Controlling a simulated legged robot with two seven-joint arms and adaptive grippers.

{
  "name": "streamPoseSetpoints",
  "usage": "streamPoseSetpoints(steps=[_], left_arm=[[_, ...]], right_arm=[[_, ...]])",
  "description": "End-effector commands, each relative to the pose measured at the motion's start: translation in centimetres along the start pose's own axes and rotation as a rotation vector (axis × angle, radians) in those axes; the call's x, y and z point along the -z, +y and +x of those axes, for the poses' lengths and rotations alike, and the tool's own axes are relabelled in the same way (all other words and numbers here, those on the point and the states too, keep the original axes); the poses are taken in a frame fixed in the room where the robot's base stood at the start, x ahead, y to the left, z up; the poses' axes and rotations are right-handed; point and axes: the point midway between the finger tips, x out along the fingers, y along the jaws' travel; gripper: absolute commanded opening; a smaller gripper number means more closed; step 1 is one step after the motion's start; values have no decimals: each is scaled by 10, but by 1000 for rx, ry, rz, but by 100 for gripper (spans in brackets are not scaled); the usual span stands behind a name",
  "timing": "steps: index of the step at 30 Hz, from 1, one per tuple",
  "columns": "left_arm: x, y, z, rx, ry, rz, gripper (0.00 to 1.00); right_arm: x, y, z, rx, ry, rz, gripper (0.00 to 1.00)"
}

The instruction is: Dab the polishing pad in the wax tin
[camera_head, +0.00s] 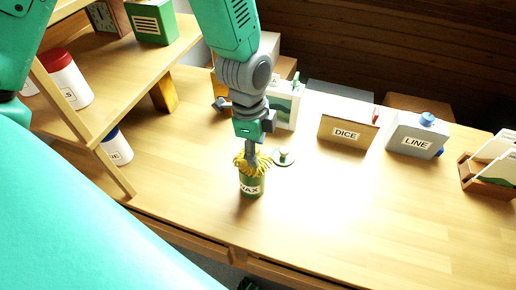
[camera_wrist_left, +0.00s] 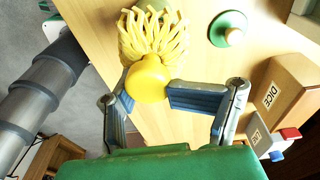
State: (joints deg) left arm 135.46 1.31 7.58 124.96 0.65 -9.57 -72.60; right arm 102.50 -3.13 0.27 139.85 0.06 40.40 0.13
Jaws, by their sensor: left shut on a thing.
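The wax tin (camera_head: 251,188) is a green cylinder labelled WAX, standing on the table near its front edge. The polishing pad (camera_head: 248,160) is a yellow, shaggy thing at the mouth of the tin. In the left wrist view the pad's yellow strands (camera_wrist_left: 158,35) cover the tin's opening, and its round yellow knob (camera_wrist_left: 148,80) sits between my fingers. My left gripper (camera_head: 252,150) points down over the tin and is shut on the pad. How deep the pad sits in the tin is hidden. My right gripper is not in view.
A green lid with a knob (camera_head: 283,157) lies just right of the tin. A DICE box (camera_head: 348,131), a LINE box (camera_head: 415,136) and a card holder (camera_head: 487,178) stand along the back right. A wooden shelf (camera_head: 120,60) with jars is at the left. The front right table is clear.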

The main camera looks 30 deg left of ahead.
Motion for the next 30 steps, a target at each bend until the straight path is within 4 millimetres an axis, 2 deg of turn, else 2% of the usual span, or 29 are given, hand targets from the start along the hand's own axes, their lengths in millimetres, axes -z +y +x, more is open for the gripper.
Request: streamPoseSetpoints(steps=[3,21,30], left_arm=[[2,0,-14,1,1,1,10],[7,1,-62,2,1,-1,10],[7,1,-64,2,1,0,10]], right_arm=[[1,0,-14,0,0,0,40],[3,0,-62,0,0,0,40],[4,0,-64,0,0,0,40]])
